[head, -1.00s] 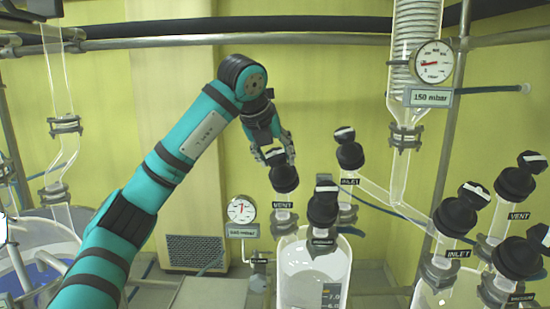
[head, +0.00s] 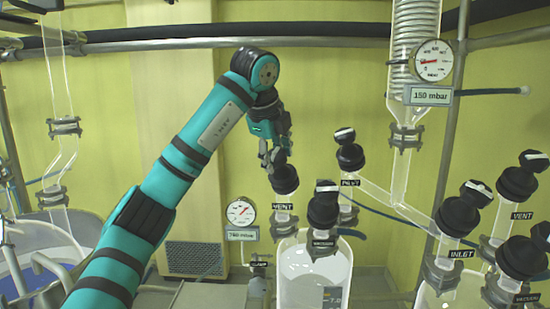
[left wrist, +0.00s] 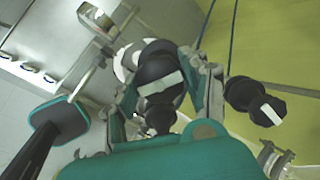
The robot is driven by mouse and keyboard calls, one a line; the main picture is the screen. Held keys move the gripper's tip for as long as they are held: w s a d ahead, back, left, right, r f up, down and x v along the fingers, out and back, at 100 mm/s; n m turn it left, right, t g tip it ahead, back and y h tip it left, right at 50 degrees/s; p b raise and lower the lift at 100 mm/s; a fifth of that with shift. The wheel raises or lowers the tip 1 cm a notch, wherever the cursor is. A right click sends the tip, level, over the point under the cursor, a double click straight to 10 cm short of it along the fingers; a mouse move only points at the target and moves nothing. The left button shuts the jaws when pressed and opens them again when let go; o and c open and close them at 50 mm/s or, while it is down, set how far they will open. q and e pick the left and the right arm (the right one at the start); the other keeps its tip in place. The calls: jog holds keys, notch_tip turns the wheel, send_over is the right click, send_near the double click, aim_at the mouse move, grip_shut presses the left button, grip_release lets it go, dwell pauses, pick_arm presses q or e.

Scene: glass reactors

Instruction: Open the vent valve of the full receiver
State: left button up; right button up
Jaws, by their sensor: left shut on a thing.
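The middle receiver (head: 314,279) is a clear glass vessel with a printed scale and black-capped valves on top. Its vent valve (head: 285,181), above the VENT tag, has a round black cap. My left gripper (head: 275,158) comes down on this cap from above and is shut on its handle, which the fingers hide in the head view. In the left wrist view the black cap and pale handle bar (left wrist: 160,84) sit between the two fingers. The receiver's inlet valve (head: 350,157) and another black valve (head: 323,207) stand right of it. My right gripper is out of view.
A second receiver with vent (head: 516,184), inlet (head: 458,215) and other valves stands at the right. A gauge (head: 241,211) is behind the vent valve, at left. A coil condenser (head: 416,30) with a 150 mbar gauge (head: 433,60) hangs above. Metal rails cross the back.

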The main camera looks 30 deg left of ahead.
pick_arm(q)
jog(key=n, duration=0.3)
jog(key=shift+n, duration=0.3)
jog(key=n, duration=0.3)
jog(key=shift+n+g, duration=0.3)
jog(key=shift+g, duration=0.1)
jog(key=n, duration=0.2)
jog(key=shift+n+h, duration=0.3)
jog(key=shift+n+g+b, duration=0.3)
jog(key=shift+n+b, duration=0.25)
jog(key=shift+n, duration=0.35)
jog(key=n+b, duration=0.3)
jog(key=b, duration=0.4)
jog(key=shift+f+h, duration=0.2)
jog(key=shift+h, duration=0.1)
jog(key=shift+r+n+b, duration=0.25)
jog(key=shift+n+b, duration=0.75)
jog(key=shift+b, duration=0.65)
